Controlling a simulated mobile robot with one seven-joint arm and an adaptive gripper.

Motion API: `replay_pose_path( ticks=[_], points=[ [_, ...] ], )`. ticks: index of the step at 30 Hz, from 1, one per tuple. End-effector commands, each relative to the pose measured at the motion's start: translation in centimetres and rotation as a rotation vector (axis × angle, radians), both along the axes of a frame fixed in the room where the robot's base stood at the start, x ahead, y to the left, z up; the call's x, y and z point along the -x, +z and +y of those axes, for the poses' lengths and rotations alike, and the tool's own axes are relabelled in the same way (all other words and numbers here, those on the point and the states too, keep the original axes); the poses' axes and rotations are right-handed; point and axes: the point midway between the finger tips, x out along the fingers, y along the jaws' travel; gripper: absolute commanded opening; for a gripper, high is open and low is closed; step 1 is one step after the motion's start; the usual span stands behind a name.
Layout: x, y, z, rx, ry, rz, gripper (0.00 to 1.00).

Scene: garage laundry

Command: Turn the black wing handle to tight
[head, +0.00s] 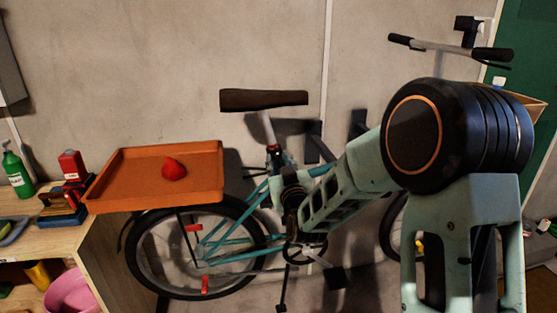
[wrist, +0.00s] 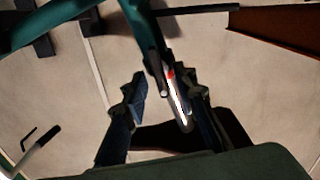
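The teal bicycle (head: 236,252) stands against the wall, with its dark brown saddle (head: 263,99) on a pale seat post (head: 268,128). A dark clamp with a bit of red (head: 273,148) sits where the post meets the frame. I cannot clearly make out the black wing handle; it may be among the dark parts at this clamp. In the wrist view my gripper (wrist: 162,82) is open, its two dark fingers apart. The seat post (wrist: 180,105) and red bit show between them, close to the right finger. Whether that finger touches is unclear. My arm hides part of the bicycle.
An orange tray (head: 120,190) holding a red object (head: 174,169) is above the rear wheel. A wooden bench (head: 60,238) with a green bottle (head: 16,170) is at left. Handlebars (head: 450,47) rise at right. The wall is close behind the bicycle.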

Motion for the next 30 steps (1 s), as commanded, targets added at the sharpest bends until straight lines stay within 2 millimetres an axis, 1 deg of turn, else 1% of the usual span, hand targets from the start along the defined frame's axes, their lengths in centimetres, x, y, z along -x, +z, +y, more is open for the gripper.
replay_pose_path(
  ticks=[4,11,12,19,30],
  points=[
    [-0.60,-0.01,0.22,0.001,0.001,0.000,0.26],
    [-0.68,-0.01,0.24,0.001,0.001,0.000,0.26],
    [-0.67,0.00,0.24,0.001,0.001,0.000,0.25],
    [-0.67,0.01,0.21,0.001,0.001,0.000,0.00],
    [-0.66,-0.07,0.20,-0.018,0.000,0.004,0.00]
  ],
)
